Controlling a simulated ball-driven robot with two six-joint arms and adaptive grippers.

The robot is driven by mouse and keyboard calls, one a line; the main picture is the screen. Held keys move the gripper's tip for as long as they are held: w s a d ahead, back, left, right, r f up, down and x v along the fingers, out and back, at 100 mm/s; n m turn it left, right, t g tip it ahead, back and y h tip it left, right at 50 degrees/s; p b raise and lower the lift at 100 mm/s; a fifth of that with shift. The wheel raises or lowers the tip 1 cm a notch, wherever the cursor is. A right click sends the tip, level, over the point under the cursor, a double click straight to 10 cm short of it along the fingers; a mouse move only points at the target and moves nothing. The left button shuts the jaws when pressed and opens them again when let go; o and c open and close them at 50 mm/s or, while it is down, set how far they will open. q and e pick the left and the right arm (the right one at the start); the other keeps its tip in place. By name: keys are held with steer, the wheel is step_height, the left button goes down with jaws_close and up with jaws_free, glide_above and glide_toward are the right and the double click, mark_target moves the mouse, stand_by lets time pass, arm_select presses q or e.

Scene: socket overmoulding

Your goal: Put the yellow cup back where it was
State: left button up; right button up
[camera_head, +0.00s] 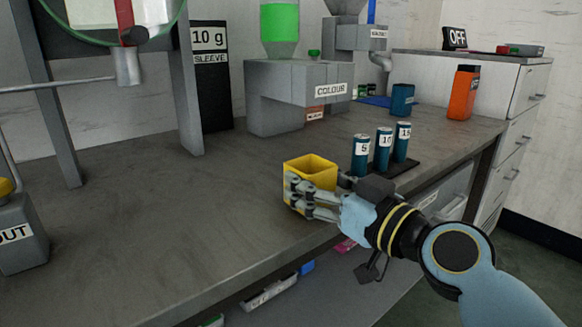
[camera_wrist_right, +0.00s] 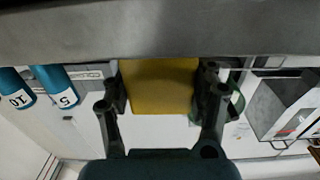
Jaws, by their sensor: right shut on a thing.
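The yellow cup (camera_head: 312,168) is a square, open-topped cup near the front edge of the grey workbench in the head view. My right gripper (camera_head: 305,196) is shut on its near side, with the fingers around its lower part. In the right wrist view the yellow cup (camera_wrist_right: 160,86) sits between the two fingers of my right gripper (camera_wrist_right: 162,95). The cup is upright and at or very close to the bench top; I cannot tell whether it touches. My left gripper is not in view.
Blue cylinders (camera_head: 383,149) marked with numbers stand on a dark tray (camera_head: 402,166) just right of the cup. Behind are the grey COLOUR machine (camera_head: 285,92), a blue cup (camera_head: 402,99) and an orange container (camera_head: 463,94). The bench left of the cup (camera_head: 190,215) is clear.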

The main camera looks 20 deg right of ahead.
steer(key=x, duration=0.6)
steer(key=shift+w+a, duration=0.15)
steer(key=shift+w, duration=0.05)
steer(key=shift+s+f, duration=0.1)
steer(key=shift+s, duration=0.05)
steer(key=shift+f, duration=0.15)
steer(key=o, duration=0.7)
steer(key=shift+f, duration=0.1)
steer(key=o, duration=0.5)
